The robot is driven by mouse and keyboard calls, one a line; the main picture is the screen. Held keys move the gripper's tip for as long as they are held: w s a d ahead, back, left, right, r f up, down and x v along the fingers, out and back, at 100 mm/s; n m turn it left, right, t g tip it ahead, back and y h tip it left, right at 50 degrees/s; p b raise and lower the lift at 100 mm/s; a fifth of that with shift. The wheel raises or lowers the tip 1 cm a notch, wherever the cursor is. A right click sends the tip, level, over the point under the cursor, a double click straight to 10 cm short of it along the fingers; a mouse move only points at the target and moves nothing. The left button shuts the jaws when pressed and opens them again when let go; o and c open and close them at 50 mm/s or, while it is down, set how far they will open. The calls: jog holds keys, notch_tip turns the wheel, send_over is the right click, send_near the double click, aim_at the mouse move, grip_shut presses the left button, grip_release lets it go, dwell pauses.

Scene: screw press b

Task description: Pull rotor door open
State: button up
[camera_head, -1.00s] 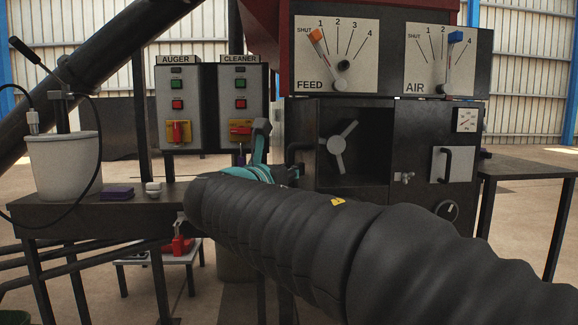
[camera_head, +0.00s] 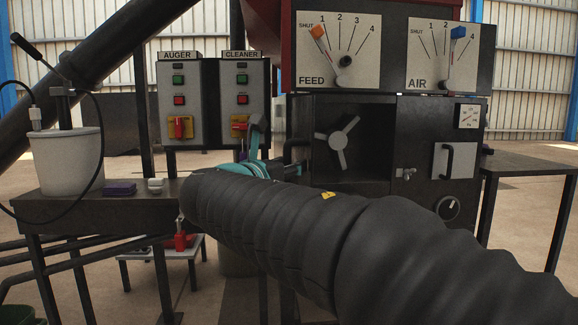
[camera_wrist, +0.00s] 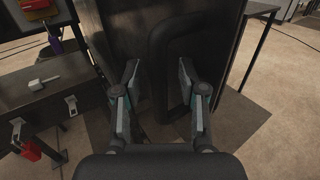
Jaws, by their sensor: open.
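In the head view, the dark rotor door area of the machine (camera_head: 369,125) shows a pale three-armed rotor (camera_head: 338,142). A black bar handle (camera_head: 288,151) stands out at its left side. A dark, rounded handle loop (camera_wrist: 153,65) on a dark panel lies between and beyond the fingers. I cannot tell whether the fingers touch it.
Left of the machine stand the auger and cleaner switch boxes (camera_head: 180,130) and a bench (camera_head: 60,211) with a white bucket (camera_head: 65,163) and a purple block (camera_head: 120,188). A dark side table (camera_head: 530,165) stands at right. Feed and air dials (camera_head: 338,50) are above.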

jog(key=v, duration=1.2)
notch_tip(320, 180, down, 12)
jog(key=a+m+g+y, duration=0.2)
jog(key=m+g+y, duration=0.1)
jog(key=m, duration=0.3)
jog(key=s+d+f+m+g+y, duration=0.2)
jog(key=s+d+f+m+g, duration=0.4)
jog(key=f, duration=0.4)
jog(key=s+d+f+m+g+y+p, duration=0.35)
jog(key=s+d+f+m, duration=0.45)
jog(key=m, duration=0.5)
jog(key=s+d+r+m+t, duration=0.2)
jog(key=s+d+r+m, duration=0.1)
jog(key=d, duration=0.7)
jog(key=shift+s+m+p, duration=0.35)
jog(key=shift+s+m, duration=0.4)
jog(key=shift+m, duration=0.45)
